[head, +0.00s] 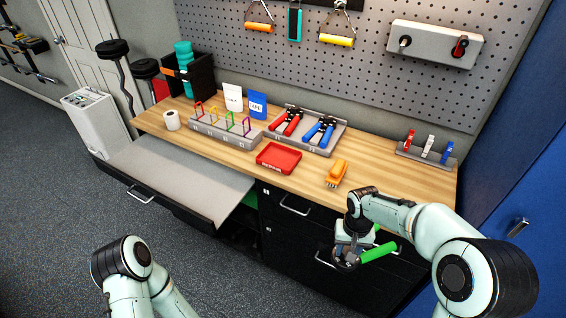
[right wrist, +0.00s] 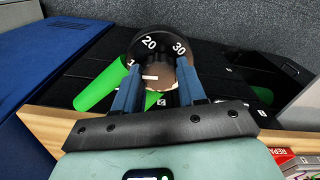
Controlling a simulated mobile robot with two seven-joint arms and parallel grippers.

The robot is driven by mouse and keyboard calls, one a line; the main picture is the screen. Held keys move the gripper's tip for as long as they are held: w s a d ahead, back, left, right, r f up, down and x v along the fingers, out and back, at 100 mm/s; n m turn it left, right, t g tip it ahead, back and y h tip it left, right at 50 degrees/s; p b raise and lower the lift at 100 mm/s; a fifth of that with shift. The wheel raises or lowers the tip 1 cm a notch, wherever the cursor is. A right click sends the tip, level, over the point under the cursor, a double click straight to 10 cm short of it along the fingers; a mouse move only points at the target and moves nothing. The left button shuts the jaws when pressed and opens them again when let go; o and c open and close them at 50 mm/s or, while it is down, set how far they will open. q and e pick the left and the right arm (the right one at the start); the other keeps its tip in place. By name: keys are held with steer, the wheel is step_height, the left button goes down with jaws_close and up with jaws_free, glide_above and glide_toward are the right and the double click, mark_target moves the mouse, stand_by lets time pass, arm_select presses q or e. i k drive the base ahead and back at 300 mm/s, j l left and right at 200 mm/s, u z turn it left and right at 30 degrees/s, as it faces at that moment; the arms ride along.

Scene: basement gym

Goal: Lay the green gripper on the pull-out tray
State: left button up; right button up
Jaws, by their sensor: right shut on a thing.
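The green gripper has green handles (head: 378,253) and a round black dial (right wrist: 150,45) with numbers, seen in the right wrist view. My right gripper (head: 348,252) is shut on it around the dial part, and its fingers (right wrist: 158,92) also show in the right wrist view. It is held in front of the bench's dark drawers, below the worktop edge at the right. The pull-out tray (head: 170,172) is a flat grey shelf extended from the bench's left front. Its visible top is bare. My left arm shows at the lower left, but its gripper is out of view.
On the worktop (head: 222,150) are a red repair tray (head: 278,157), an orange-handled gripper (head: 338,173), a rack of red and blue grippers (head: 305,130) and a rack with coloured loops (head: 225,130). A blue cabinet (head: 530,200) stands at the right. Floor before the tray is clear.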

mark_target(192, 172)
steer(key=i+j+u, duration=0.2)
steer(key=i+j, duration=0.2)
steer(key=j, duration=0.4)
steer(key=i+j+u, duration=0.25)
steer(key=i+j, duration=0.2)
steer(key=j, duration=0.25)
steer(key=i+j+u, duration=0.2)
steer(key=i+j, duration=0.3)
steer(key=j, duration=0.15)
